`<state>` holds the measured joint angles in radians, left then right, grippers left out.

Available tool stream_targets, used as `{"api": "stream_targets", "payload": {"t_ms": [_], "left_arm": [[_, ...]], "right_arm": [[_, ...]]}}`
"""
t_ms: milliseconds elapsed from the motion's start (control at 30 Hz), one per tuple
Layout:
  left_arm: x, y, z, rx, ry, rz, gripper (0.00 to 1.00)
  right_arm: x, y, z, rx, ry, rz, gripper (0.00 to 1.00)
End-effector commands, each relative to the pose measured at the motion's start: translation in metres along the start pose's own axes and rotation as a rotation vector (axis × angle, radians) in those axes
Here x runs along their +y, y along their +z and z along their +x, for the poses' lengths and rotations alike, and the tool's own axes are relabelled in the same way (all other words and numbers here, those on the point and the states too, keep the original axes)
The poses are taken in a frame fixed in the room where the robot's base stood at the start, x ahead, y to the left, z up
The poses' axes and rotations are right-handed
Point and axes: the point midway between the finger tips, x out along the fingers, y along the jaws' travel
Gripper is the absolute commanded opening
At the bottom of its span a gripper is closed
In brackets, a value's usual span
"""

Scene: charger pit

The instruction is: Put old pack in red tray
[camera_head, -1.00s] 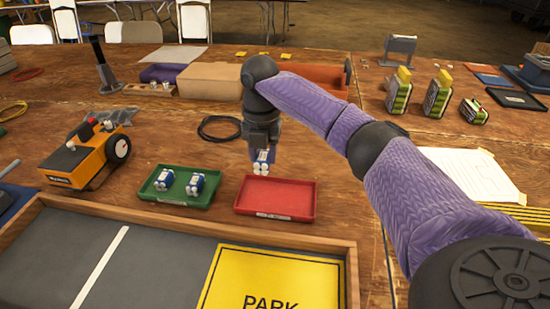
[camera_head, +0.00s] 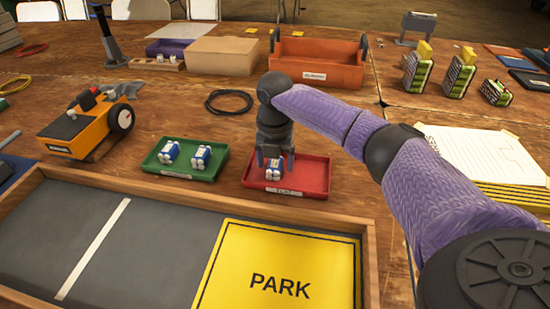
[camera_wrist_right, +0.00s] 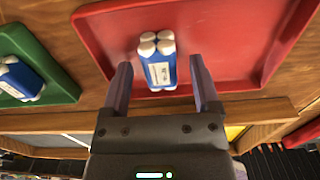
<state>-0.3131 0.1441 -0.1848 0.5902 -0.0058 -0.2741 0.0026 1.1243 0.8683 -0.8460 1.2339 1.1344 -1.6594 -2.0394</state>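The old pack (camera_head: 273,174), a blue and white battery pack, rests in the red tray (camera_head: 312,178) near its left front part. In the right wrist view the pack (camera_wrist_right: 158,72) lies on the red tray floor (camera_wrist_right: 220,45). My right gripper (camera_head: 273,160) is over the tray at the pack. In the right wrist view its fingers (camera_wrist_right: 161,80) are spread on either side of the pack, with a gap at each side. My left gripper is not in view.
A green tray (camera_head: 180,178) with two similar packs (camera_head: 201,157) stands left of the red tray. An orange cart (camera_head: 85,125) is further left. A wooden-framed grey pit with a yellow PARK panel (camera_head: 275,265) lies in front. A black cable (camera_head: 229,102) lies behind.

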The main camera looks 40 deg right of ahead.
Motion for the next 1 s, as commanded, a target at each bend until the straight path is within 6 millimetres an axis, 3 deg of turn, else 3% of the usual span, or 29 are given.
{"api": "stream_targets", "payload": {"t_ms": [267,600,700,1000], "left_arm": [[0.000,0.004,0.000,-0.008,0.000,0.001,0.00],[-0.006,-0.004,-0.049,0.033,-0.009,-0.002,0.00],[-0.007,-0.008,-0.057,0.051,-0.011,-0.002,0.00],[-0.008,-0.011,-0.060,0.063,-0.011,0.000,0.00]], "right_arm": [[0.000,0.000,-0.003,-0.001,0.001,0.000,0.78],[0.000,0.000,-0.096,-0.004,0.006,0.000,0.78],[0.000,0.000,-0.114,-0.002,0.005,0.000,0.78],[0.000,0.000,-0.123,0.001,0.001,0.000,0.78]]}}
